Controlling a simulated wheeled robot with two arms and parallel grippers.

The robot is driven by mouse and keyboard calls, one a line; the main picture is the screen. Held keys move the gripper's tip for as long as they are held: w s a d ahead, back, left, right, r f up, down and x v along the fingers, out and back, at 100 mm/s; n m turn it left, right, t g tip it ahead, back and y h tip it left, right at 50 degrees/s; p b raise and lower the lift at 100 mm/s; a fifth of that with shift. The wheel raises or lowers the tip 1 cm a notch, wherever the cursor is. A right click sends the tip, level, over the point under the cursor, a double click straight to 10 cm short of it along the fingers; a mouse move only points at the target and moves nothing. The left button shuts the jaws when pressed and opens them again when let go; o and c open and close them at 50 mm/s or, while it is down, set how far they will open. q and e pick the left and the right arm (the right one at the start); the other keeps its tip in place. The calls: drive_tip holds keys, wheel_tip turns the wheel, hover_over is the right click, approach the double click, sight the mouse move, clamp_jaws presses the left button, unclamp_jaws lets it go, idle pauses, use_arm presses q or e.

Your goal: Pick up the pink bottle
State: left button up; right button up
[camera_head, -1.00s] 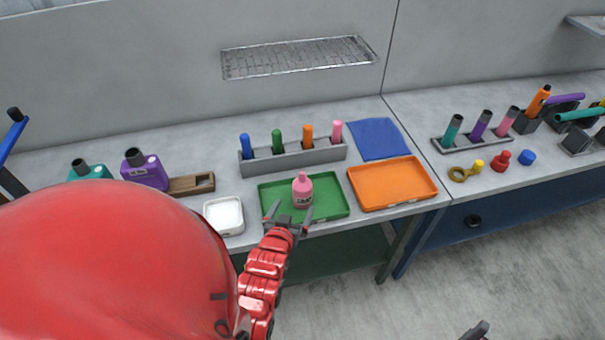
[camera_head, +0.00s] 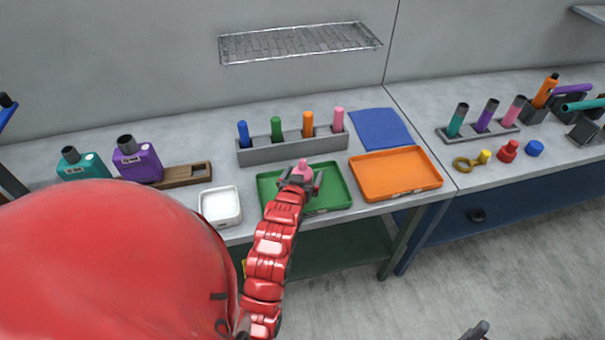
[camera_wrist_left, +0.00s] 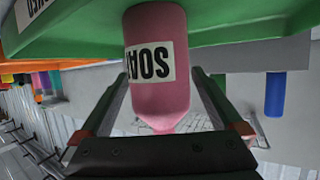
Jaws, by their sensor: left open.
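The pink bottle (camera_head: 303,168) stands upright on the green tray (camera_head: 334,182). In the left wrist view, which is upside down, the pink bottle (camera_wrist_left: 158,85) shows its white "SOAP" label and stands on the green tray (camera_wrist_left: 60,40). My left gripper (camera_head: 301,180) is open at the bottle and covers most of it in the head view. In the left wrist view, the left gripper's fingers (camera_wrist_left: 160,100) are on either side of the bottle, with no clear grip on it. A dark tip at the bottom right, possibly my right gripper (camera_head: 477,331), is mostly out of frame.
An orange tray (camera_head: 398,190) lies right of the green tray, a white dish (camera_head: 220,220) left of it. Behind is a grey rack (camera_head: 270,152) with several coloured cylinders. A blue mat (camera_head: 380,128) lies behind the orange tray. Purple (camera_head: 137,163) and teal (camera_head: 75,168) bottles stand left.

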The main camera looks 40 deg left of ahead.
use_arm(q)
drive_tip(key=shift+x, duration=0.85)
drive_tip(key=shift+f, duration=0.1)
drive_tip(key=c, duration=1.3)
